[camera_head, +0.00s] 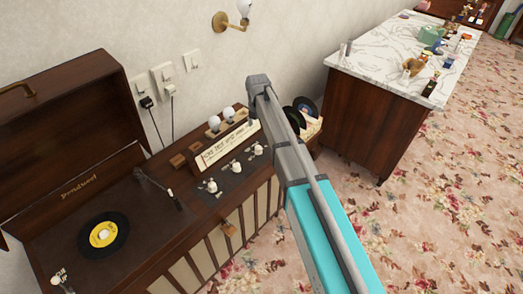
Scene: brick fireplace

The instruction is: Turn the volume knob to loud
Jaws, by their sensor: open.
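A wooden record-player console (186,213) stands against the wall. Its dark control panel carries three white knobs in a row: a left knob (212,186), a middle knob (235,167) and a right knob (257,150). Their markings are too small to read, so I cannot tell which is volume or how it is set. A pale lettered dial strip (227,145) is behind them. My arm crosses in front of the console's right end, just right of the right knob. I cannot make out my gripper or its fingertips in this view.
The raised lid (75,125) stands at the left above a record (103,235). Dark records (304,108) stand at the right end. A marble-topped cabinet (372,65) is farther right. Patterned floor (450,180) lies clear in front.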

